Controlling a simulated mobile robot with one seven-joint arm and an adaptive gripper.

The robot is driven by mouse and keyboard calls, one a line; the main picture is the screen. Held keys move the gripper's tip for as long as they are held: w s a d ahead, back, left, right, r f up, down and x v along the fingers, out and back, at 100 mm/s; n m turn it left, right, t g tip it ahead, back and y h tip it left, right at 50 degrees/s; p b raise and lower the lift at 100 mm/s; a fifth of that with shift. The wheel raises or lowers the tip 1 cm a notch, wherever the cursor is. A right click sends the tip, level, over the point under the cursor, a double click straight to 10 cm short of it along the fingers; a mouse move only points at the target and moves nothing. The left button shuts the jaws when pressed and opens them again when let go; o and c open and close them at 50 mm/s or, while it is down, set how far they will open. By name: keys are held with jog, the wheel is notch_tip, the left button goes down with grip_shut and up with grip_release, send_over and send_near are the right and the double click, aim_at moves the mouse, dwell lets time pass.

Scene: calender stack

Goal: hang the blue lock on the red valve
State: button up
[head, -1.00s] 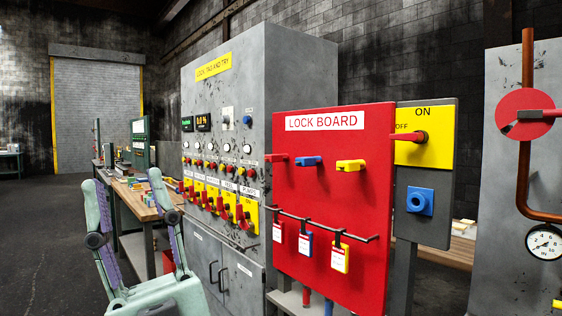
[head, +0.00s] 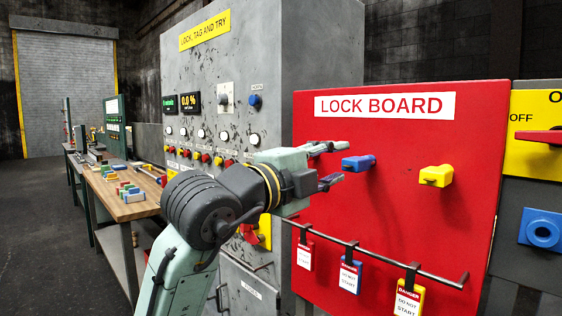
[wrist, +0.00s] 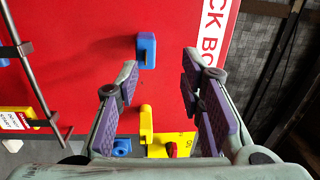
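The blue lock (head: 350,275) with a white tag hangs from the rail on the red lock board (head: 420,220), between a red lock (head: 305,254) and a yellow lock (head: 408,297). My gripper (head: 336,164) is open and empty in front of the board's upper left part, above the blue lock. A separate blue block (head: 358,163) on the board is close to the fingertips; it also shows in the wrist view (wrist: 147,50), beyond the open fingers. The wrist view cuts off the locks on the left. The red valve is in neither current view.
A yellow block (head: 436,176) sticks out of the board. The rail (head: 455,283) juts forward. A grey cabinet (head: 270,65) stands left of the board, a yellow switch panel (head: 522,108) right of it. Open floor (head: 50,220) lies at left.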

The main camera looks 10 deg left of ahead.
aim_at(346, 167)
jog(key=shift+w+f+m+g, duration=0.4)
jog(key=shift+w+f+g, duration=0.1)
jog(key=shift+f, duration=0.15)
jog(key=shift+w+d, duration=0.25)
jog(key=shift+d, duration=0.2)
jog(key=shift+p+x, duration=0.5)
jog(key=shift+x, duration=2.45)
grip_shut()
